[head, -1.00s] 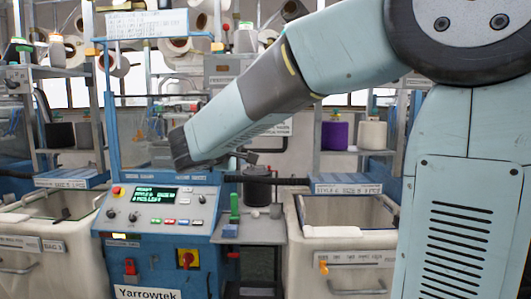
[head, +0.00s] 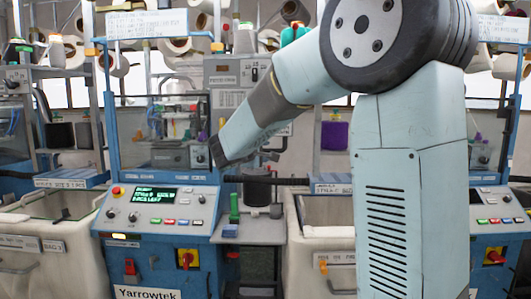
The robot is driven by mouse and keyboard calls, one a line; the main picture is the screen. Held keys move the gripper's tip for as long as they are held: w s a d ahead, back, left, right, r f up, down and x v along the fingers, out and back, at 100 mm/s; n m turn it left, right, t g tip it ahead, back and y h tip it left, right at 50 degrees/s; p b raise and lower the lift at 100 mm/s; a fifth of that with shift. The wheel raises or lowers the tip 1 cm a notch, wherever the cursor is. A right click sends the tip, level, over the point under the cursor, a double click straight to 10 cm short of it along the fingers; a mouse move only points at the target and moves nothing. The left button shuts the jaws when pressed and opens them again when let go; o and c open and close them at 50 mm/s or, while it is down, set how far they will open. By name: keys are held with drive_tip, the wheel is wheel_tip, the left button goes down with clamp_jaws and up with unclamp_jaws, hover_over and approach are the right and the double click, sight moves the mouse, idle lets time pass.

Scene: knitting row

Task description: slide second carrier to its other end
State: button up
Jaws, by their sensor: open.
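The knitting machine (head: 155,205), with its console and clear front cover, stands left of centre.
A black horizontal bar (head: 270,180) sticks out right of the console, above a green block (head: 234,208). Pale bins stand on both sides, left (head: 65,240) and right (head: 320,235). Yarn cones fill the racks behind. Another machine console (head: 490,215) shows at far right.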

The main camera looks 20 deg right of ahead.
drive_tip(key=shift+w+d, duration=0.2)
drive_tip(key=shift+w, duration=0.05)
drive_tip(key=shift+c, duration=0.2)
drive_tip(key=shift+f, duration=0.15)
clamp_jaws()
